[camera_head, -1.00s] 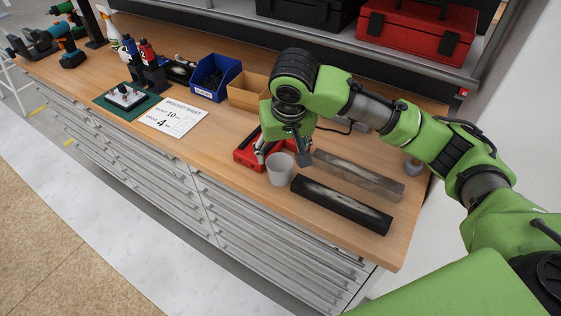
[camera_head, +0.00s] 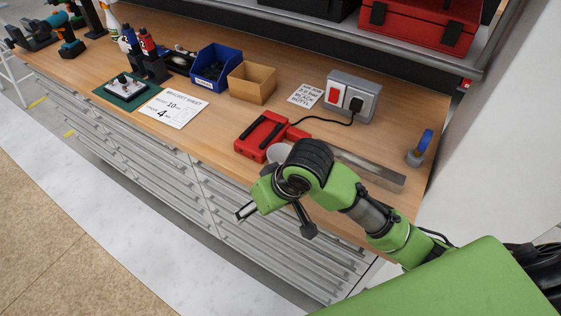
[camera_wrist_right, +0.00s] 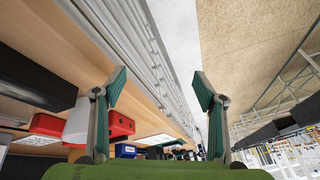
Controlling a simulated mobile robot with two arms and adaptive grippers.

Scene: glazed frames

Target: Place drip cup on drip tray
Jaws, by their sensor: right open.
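The pale drip cup (camera_head: 279,152) stands upright on the bench, beside a red item with black parts (camera_head: 262,136). My arm partly hides the cup in the head view. In the right wrist view the cup (camera_wrist_right: 77,122) is at the left, next to red parts. I cannot tell for sure which thing is the drip tray. My right gripper (camera_head: 273,224) is open and empty, apart from the cup, over the bench's front edge. Its spread fingers (camera_wrist_right: 160,88) also show in the right wrist view, with nothing between them. My left gripper is not in view.
A grey metal bar (camera_head: 372,171) lies right of the cup. A dark block (camera_wrist_right: 35,82) shows in the wrist view. A power socket box (camera_head: 353,95), cardboard bin (camera_head: 252,85) and blue bin (camera_head: 215,70) stand behind.

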